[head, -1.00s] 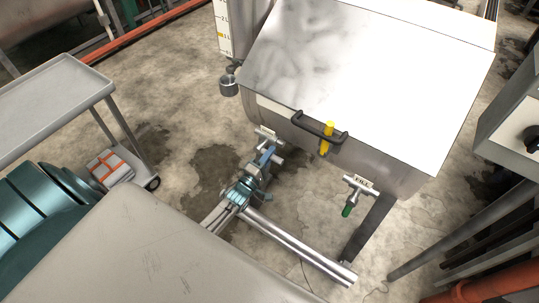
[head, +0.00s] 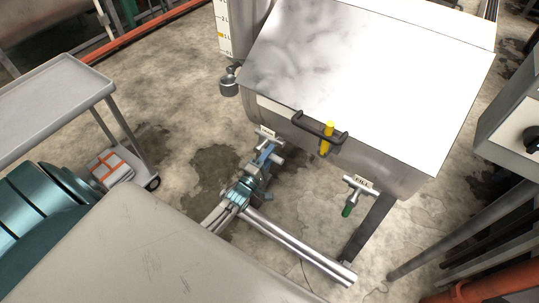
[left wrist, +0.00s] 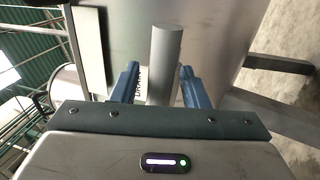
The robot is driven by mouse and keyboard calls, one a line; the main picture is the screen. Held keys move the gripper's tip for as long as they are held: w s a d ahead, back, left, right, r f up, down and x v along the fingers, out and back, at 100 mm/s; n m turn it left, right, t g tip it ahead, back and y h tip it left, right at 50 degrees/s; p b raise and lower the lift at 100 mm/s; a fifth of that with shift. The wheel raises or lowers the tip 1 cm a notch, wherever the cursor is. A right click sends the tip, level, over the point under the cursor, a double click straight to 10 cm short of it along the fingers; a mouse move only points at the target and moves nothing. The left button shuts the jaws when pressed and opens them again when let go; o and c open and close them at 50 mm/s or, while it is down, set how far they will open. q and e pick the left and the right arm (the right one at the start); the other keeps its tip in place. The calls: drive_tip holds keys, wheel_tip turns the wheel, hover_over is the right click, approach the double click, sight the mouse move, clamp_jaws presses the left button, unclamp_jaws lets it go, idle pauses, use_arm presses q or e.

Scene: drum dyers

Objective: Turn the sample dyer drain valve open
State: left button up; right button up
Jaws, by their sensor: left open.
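The sample dyer (head: 365,70) is a steel tank with a slanted lid. Its drain valve (head: 277,141) is at the lower left of the tank front, beside a small white tag (head: 266,132), and is partly hidden by my gripper. In the left wrist view, the tag (left wrist: 139,84) reads partly as "DRAIN". My left gripper (head: 265,155) is at the valve with its blue fingers open. In the left wrist view, a grey cylindrical valve part (left wrist: 165,60) stands between the two fingers (left wrist: 160,82), with a gap visible at the right finger. My right gripper is not in view.
A second tagged valve (head: 357,188) with a green tip is to the right under the tank. A black handle (head: 318,128) and a yellow part (head: 327,139) are on the tank front. A grey cart (head: 60,95) stands left; a control box (head: 515,120) is right.

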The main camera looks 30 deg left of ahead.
use_arm(q)
drive_tip(key=b+v, duration=0.2)
drive_tip(key=v, duration=0.8)
drive_tip(key=shift+s, duration=0.4)
drive_tip(key=shift+f, duration=0.15)
drive_tip(key=s+a+f+m+g+y, duration=0.1)
drive_tip(key=s+f+m+g, duration=0.4)
drive_tip(key=f, duration=0.7)
drive_tip(key=s+f+m+g+y, duration=0.1)
drive_tip(key=s+f+m+g, duration=0.25)
drive_tip(key=s+f, duration=0.65)
drive_tip(key=s+d+f+m+g, duration=0.1)
drive_tip(key=s+f+m+g, duration=0.3)
drive_tip(key=s+f, duration=0.5)
drive_tip(key=s+d+f+m+g, duration=0.1)
drive_tip(key=s+f+m+g, duration=0.4)
drive_tip(key=s, duration=0.9)
wheel_tip(320, 180, down, 4)
drive_tip(key=shift+r+g, duration=0.1)
drive_tip(key=shift+g, duration=0.65)
